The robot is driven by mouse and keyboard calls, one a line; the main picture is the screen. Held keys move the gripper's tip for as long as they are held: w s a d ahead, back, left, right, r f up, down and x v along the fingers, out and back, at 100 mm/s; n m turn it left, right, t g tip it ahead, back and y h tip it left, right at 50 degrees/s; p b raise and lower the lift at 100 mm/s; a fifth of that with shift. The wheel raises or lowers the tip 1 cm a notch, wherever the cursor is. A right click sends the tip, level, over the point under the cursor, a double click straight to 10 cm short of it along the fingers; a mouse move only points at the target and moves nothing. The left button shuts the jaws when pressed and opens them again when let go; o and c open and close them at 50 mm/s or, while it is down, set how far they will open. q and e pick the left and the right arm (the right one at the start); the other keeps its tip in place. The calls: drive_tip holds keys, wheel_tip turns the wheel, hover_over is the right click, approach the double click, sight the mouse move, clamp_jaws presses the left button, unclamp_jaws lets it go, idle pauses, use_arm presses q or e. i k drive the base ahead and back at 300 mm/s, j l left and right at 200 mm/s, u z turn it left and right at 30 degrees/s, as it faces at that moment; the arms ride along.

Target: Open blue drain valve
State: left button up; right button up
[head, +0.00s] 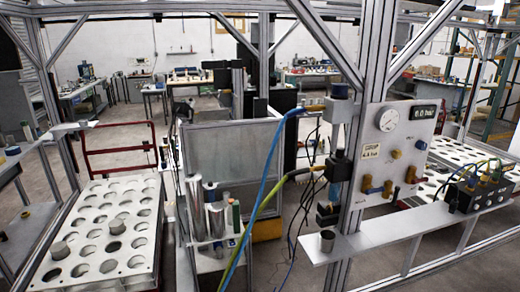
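A grey panel (377,145) is fixed to the gantry post, right of centre in the head view. It carries a round gauge (388,120) and a display (423,113) that seems to read 6.0 bar. A small blue knob (421,145) sits below the display; it may be the blue drain valve, but its open or closed position cannot be told. A yellow knob (396,154) is left of it and brass fittings (388,189) are lower down. Neither of my grippers is in view.
A black gantry gripper (328,212) hangs above a grey cylinder (327,240) on a metal shelf (375,236). A black valve block (484,193) with hoses stands on the shelf's right end. A perforated tray (88,281) is at left. Blue and yellow hoses (262,196) hang before the centre.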

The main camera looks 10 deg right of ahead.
sight(367, 193)
drive_tip(key=i+z, duration=0.35)
drive_tip(key=i+j+z, duration=0.1)
drive_tip(key=i+z, duration=0.3)
drive_tip(key=i+j+z, duration=0.35)
drive_tip(key=i, duration=0.15)
drive_tip(key=l, duration=0.1)
